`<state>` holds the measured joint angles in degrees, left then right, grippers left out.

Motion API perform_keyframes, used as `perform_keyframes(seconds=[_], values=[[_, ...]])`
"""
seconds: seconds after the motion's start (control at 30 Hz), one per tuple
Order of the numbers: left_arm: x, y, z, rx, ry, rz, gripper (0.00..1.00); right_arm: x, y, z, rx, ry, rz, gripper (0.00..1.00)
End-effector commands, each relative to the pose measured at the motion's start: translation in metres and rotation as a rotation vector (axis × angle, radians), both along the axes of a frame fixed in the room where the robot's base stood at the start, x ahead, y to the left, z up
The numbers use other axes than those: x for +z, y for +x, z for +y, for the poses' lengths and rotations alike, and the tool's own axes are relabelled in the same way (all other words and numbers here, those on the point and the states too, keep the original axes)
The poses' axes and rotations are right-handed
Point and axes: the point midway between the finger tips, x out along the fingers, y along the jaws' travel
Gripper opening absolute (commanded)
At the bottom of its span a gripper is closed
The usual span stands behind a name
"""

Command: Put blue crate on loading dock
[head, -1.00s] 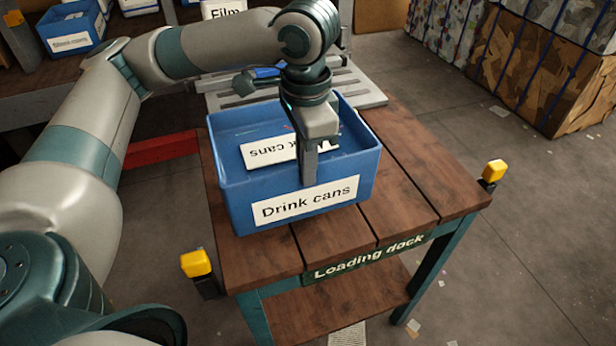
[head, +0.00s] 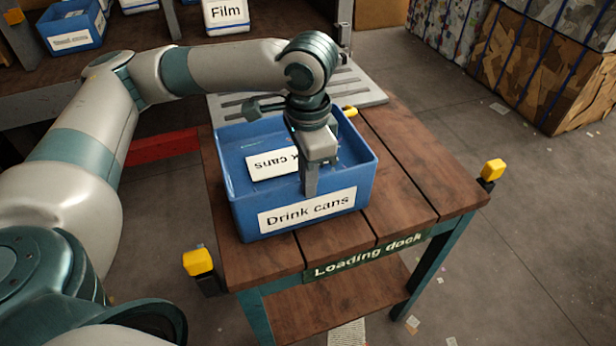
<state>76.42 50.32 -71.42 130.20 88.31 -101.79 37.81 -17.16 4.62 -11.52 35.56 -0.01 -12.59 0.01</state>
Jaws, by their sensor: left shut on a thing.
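The blue crate (head: 245,215) with a white "Drink cans" label (head: 308,209) is over the wooden loading dock (head: 415,185), toward its left side. Its base looks level and appears to be on the planks; any small gap under it cannot be made out. My left gripper (head: 310,182) points down and is shut on the crate's near wall, just above the label. A second white label with upside-down lettering (head: 270,163) shows inside the crate, partly hidden by the gripper. My right gripper is not in view.
Yellow-capped posts stand at the dock's corners, at front left (head: 198,262) and right (head: 493,169). A grey slatted plate (head: 365,88) lies behind the crate. A "Film" crate (head: 226,15) stands farther back. Strapped bales (head: 535,75) stand at the upper right. The dock's right side is clear.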

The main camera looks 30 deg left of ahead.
Motion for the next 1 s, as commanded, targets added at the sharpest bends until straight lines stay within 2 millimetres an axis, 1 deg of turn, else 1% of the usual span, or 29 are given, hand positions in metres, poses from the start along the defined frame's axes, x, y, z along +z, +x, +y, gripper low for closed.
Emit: perform_keyframes(seconds=[0.4,0.43,0.5,0.87,1.0], values=[[-0.0014,0.0005,0.0000,0.000,0.000,-0.003,0.00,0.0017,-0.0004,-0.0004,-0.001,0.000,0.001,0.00],[-0.0029,-0.0001,-0.0001,-0.001,0.000,0.000,0.11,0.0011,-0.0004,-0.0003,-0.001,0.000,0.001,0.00],[-0.0028,0.0000,-0.0002,-0.001,0.000,0.000,0.25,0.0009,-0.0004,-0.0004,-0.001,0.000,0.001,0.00],[-0.0019,0.0002,-0.0001,0.000,-0.001,-0.001,0.25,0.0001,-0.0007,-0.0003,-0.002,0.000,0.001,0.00],[0.0045,0.0005,-0.0003,0.000,-0.001,-0.002,0.25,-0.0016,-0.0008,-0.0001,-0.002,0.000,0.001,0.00]])
